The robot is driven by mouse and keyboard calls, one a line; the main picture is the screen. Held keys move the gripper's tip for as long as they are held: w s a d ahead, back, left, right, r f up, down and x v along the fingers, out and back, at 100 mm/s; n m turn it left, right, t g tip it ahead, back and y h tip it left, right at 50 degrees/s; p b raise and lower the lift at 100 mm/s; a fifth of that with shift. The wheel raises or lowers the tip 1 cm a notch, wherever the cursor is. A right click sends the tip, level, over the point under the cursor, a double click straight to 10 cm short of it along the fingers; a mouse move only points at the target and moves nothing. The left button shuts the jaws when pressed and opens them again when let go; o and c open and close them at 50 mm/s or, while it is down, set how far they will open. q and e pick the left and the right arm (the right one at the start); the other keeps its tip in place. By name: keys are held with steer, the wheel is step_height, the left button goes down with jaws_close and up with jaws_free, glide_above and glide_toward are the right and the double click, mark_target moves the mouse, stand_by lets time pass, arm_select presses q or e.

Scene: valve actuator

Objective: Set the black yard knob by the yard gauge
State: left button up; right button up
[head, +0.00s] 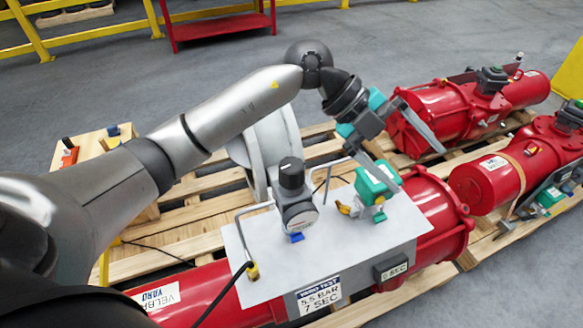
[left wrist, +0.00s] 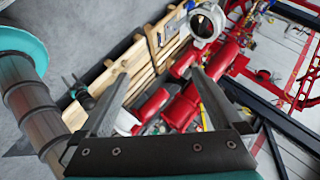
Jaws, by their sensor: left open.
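The black knob (head: 291,173) stands upright on top of a grey regulator body (head: 299,211) on a pale metal plate (head: 345,247). A sign (head: 320,295) on the plate's front reads "YARD TEST 5.5 BAR 7 SEC". The gauge's dial face cannot be made out in the head view. My right gripper is not in view.
A teal-green valve (head: 376,180) with a yellow lever is on the plate, close below my left gripper. Red actuator cylinders (head: 440,110) lie on wooden pallets (head: 200,213). A black cable runs off the plate's left side.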

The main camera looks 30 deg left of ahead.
arm_select(q)
steer(key=w+a+f+n+y, duration=0.1)
steer(key=w+a+f+y, duration=0.1)
steer(key=a+y, duration=0.5)
steer(key=n+y, duration=0.4)
glide_above(291, 164)
steer(key=shift+g, duration=0.4)
step_height(291, 164, down, 14)
steer(key=shift+r, duration=0.1)
steer(key=c, duration=1.3)
